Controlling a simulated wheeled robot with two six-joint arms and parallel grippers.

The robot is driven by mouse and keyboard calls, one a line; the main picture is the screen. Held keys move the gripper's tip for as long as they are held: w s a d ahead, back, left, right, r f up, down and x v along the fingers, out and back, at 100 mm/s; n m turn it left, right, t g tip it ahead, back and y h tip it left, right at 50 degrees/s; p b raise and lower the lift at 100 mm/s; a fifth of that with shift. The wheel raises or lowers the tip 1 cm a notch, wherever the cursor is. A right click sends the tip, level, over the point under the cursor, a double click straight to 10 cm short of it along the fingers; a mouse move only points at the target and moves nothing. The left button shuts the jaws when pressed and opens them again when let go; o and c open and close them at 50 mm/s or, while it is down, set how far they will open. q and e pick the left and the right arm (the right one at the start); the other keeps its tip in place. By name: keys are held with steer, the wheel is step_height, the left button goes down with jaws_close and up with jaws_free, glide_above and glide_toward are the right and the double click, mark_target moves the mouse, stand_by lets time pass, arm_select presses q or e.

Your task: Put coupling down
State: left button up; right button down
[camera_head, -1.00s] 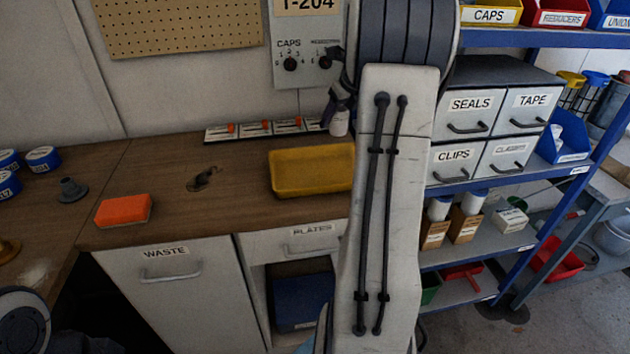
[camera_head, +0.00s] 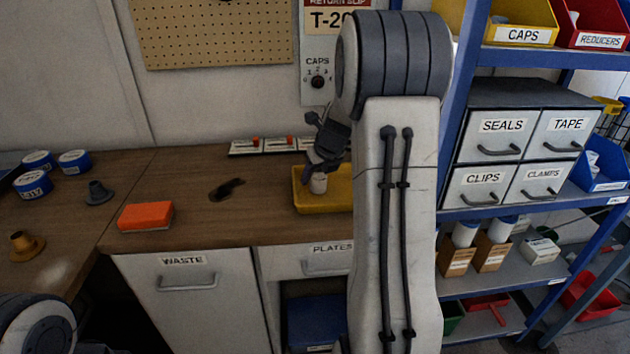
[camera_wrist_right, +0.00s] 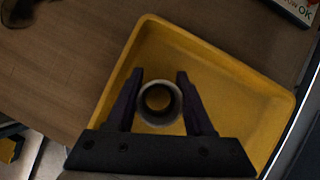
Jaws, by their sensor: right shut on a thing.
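The coupling (camera_head: 318,184) is a short pale tube. My right gripper (camera_head: 319,170) is shut on it, and it hangs upright over the yellow tray (camera_head: 330,204) on the wooden bench. In the right wrist view the coupling shows end-on as a grey ring (camera_wrist_right: 145,105) between the two dark fingers of the right gripper (camera_wrist_right: 159,84). The tray (camera_wrist_right: 215,53) lies below it, with its floor bare around the fingers. I cannot tell whether the coupling touches the tray floor. My right arm hides the tray's right part in the head view. My left gripper is out of view.
An orange block (camera_head: 146,216), a dark smear-like object (camera_head: 227,190) and a grey flanged part (camera_head: 98,193) lie left of the tray. A row of small switches (camera_head: 277,146) stands behind it. A drawer cabinet (camera_head: 515,150) on blue shelving is at the right.

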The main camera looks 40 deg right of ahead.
steer(key=shift+f, duration=0.5)
steer(key=shift+r, duration=0.1)
steer(key=c, duration=0.6)
jaws_free()
steer(key=shift+o, duration=0.2)
